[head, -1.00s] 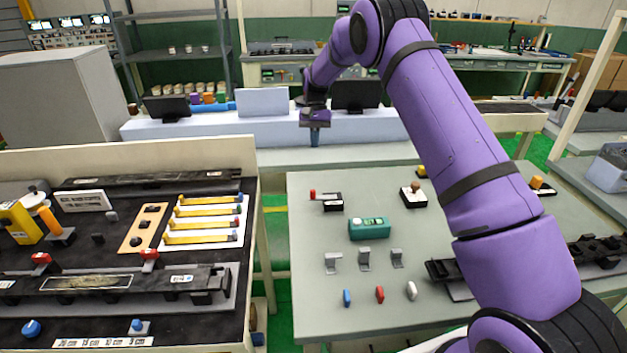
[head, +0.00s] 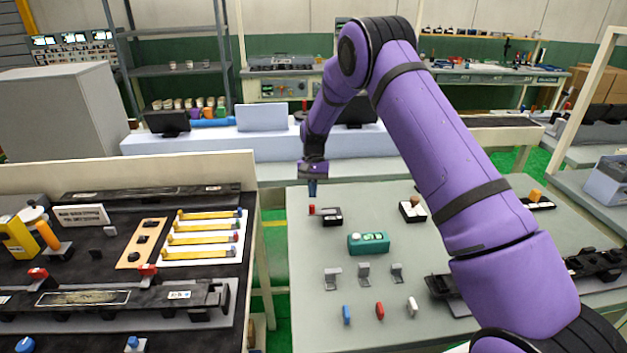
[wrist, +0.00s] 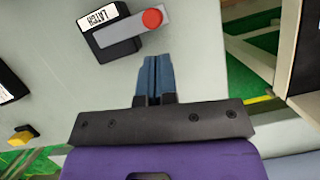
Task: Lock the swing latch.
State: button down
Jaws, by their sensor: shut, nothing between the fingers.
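The swing latch (head: 331,217) is a black block with a grey arm and a red knob (head: 311,209), at the far left of the grey table. In the wrist view the latch block (wrist: 104,32) has a white "LATCH" label, and its grey arm (wrist: 125,30) reaches right to the red knob (wrist: 152,18). My gripper (head: 312,194) points down just above the red knob in the head view. In the wrist view its blue fingers (wrist: 156,62) are together and empty, a little below the knob in the picture. I cannot tell the exact height gap.
A teal box (head: 369,243) with buttons sits in front of the latch. A black-and-white block with a brown knob (head: 412,210) stands to the right. Grey brackets (head: 364,274) and small coloured pieces (head: 379,310) are nearer. The table's left edge is close to the latch.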

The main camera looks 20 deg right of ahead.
aim_at(312, 206)
jog(key=shift+s+a, duration=0.3)
jog(key=shift+s, duration=0.6)
